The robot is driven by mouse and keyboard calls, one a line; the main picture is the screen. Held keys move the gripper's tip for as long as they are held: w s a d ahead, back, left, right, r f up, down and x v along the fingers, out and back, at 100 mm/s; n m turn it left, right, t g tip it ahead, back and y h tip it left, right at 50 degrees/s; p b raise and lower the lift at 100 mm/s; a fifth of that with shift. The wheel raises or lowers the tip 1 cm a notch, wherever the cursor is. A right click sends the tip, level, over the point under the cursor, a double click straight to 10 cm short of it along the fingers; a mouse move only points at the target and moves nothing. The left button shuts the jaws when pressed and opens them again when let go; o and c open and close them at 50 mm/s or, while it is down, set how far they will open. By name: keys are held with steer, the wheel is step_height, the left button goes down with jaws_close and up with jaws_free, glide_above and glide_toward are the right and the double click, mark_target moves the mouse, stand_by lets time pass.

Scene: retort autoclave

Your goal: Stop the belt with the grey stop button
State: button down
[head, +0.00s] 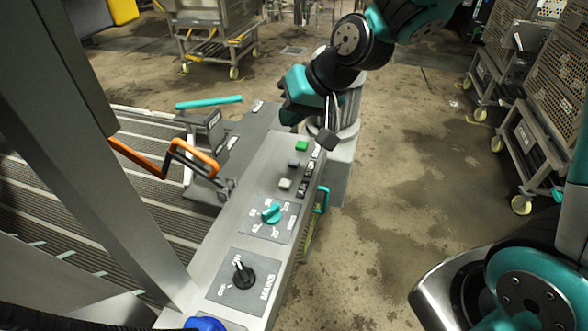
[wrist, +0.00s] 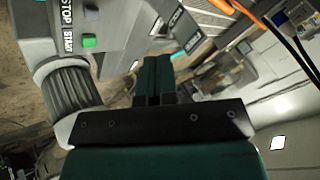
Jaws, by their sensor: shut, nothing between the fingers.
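The grey stop button (head: 293,163) sits on the sloping grey console in the head view, between a green button (head: 301,145) and a pale button (head: 285,184). The green button also shows in the wrist view (wrist: 89,41), beside the START label; a STOP label (wrist: 66,14) is next to that one. My gripper (head: 326,139) is shut and empty, pointing down beside the console's right edge, near the green button and right of the grey one. Its closed fingers (wrist: 154,65) show in the wrist view. No contact is visible.
A teal knob (head: 271,213) and a black MAINS switch (head: 243,272) are lower on the console. An orange handle (head: 195,158) and the belt (head: 60,190) lie left. A grey post (head: 80,120) rises at left. Wheeled trolleys (head: 535,140) stand right; the floor between is clear.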

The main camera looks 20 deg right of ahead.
mark_target(296, 161)
steer(key=w+d+f+m+t+b, duration=0.1)
steer(key=w+d+f+m+t, duration=0.1)
steer(key=w+f, duration=0.5)
steer(key=shift+w+d+f+m+t+h, duration=0.4)
steer(key=shift+w+d+m, duration=0.4)
steer(key=shift+w+d, duration=0.4)
steer(key=shift+s, duration=0.15)
step_height(296, 161, down, 9)
steer(key=b, duration=0.7)
steer(key=shift+r, duration=0.15)
stand_by(0.4)
steer(key=shift+f+b, duration=0.4)
steer(key=shift+b, duration=0.1)
steer(key=shift+f+b, duration=0.4)
steer(key=shift+f, duration=0.15)
stand_by(0.4)
steer(key=shift+r, duration=0.15)
steer(key=shift+r+p, duration=0.75)
steer(key=shift+r, duration=0.05)
